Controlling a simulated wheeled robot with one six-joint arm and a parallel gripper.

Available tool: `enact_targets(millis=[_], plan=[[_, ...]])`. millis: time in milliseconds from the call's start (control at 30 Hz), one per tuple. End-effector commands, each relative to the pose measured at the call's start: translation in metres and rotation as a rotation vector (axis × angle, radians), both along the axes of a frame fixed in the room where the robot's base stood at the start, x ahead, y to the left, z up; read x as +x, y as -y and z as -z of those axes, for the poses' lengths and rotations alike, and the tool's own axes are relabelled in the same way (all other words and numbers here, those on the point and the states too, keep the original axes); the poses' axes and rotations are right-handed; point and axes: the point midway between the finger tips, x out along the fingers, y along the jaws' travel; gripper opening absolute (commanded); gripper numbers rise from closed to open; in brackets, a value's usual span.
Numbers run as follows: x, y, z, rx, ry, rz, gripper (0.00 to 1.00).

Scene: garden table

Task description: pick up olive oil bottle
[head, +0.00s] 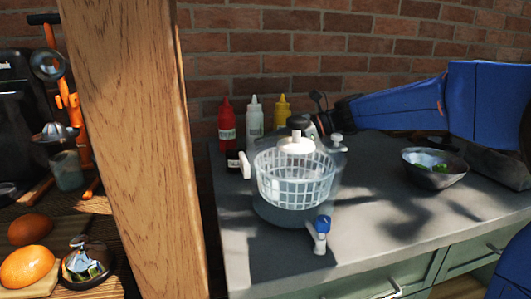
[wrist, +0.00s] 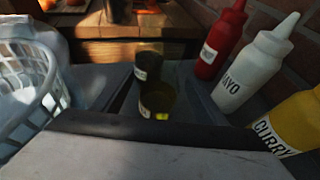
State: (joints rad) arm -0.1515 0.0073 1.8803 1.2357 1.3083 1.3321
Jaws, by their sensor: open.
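In the wrist view, a dark olive-tinted bottle with a pale label, which looks like the olive oil bottle (wrist: 158,101), stands between the two fingers of my gripper (wrist: 158,76). The gripper is open, with a finger on each side of it; I cannot tell whether either touches. A darker labelled container (wrist: 148,66) stands just beyond it. In the head view, my gripper (head: 318,120) is at the back of the counter, partly hidden behind the drink dispenser. The olive oil bottle cannot be made out clearly there.
A clear dispenser with a white basket (head: 296,180) stands in front of my gripper. Red (head: 226,125), white (head: 254,118) and yellow (head: 283,108) squeeze bottles line the brick wall. A bowl (head: 434,168) sits at right. A wooden post (head: 135,140) rises at left. The counter's front right is clear.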

Motion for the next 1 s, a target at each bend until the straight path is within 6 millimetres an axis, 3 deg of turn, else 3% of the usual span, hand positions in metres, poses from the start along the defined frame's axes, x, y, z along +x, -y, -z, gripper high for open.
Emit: enact_targets(millis=[200,400,433,1000], plan=[[0.0000,-0.0011,0.0004,0.000,0.000,0.000,0.66],[0.0001,-0.0010,0.0004,0.000,0.000,0.000,0.18],[0.0001,-0.0010,0.0004,0.000,0.000,0.000,0.14],[0.0003,-0.0010,-0.0084,0.000,0.002,0.000,0.14]])
